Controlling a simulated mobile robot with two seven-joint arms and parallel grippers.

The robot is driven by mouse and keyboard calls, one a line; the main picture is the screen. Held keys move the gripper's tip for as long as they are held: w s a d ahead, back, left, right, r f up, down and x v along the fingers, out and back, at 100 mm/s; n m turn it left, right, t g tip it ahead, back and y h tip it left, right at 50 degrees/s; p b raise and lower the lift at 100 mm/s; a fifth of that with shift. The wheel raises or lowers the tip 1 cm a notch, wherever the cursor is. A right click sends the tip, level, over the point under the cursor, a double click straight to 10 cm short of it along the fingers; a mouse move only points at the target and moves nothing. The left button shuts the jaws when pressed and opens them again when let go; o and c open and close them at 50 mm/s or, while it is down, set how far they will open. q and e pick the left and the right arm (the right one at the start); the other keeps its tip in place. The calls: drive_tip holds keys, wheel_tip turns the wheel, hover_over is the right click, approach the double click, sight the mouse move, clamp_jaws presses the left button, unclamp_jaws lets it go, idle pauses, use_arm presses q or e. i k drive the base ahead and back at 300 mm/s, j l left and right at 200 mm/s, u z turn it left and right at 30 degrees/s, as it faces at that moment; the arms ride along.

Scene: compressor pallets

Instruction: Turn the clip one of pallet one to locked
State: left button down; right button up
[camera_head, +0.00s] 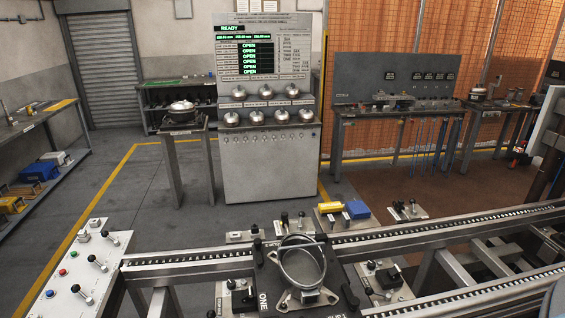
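Pallet one (264,275) is a dark plate on the conveyor at the bottom middle, with "ONE" in white on its left side. A round metal ring-shaped housing (303,265) stands on it. A dark upright clip-like piece (258,251) stands at the plate's left edge, and another (350,296) at its right edge. I cannot tell which one is clip one, or whether either is locked. The plate's lower part is cut off by the picture edge. Neither of my grippers shows.
A conveyor rail (440,227) with a dark chain runs left to right. A control panel (75,270) with levers and buttons is at lower left. A yellow cylinder (329,208) and blue block (357,209) sit behind the pallet. A grey cabinet (262,165) stands farther back.

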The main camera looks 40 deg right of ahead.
sight(354, 302)
drive_tip(key=k+z, duration=0.15)
drive_tip(key=z, duration=0.3)
drive_tip(key=k+l+z, duration=0.1)
drive_tip(key=z, duration=0.4)
drive_tip(key=k+l+z, duration=0.15)
drive_tip(key=z, duration=0.3)
drive_tip(key=i+j+u, duration=0.1)
drive_tip(key=u, duration=0.35)
drive_tip(key=i, duration=0.1)
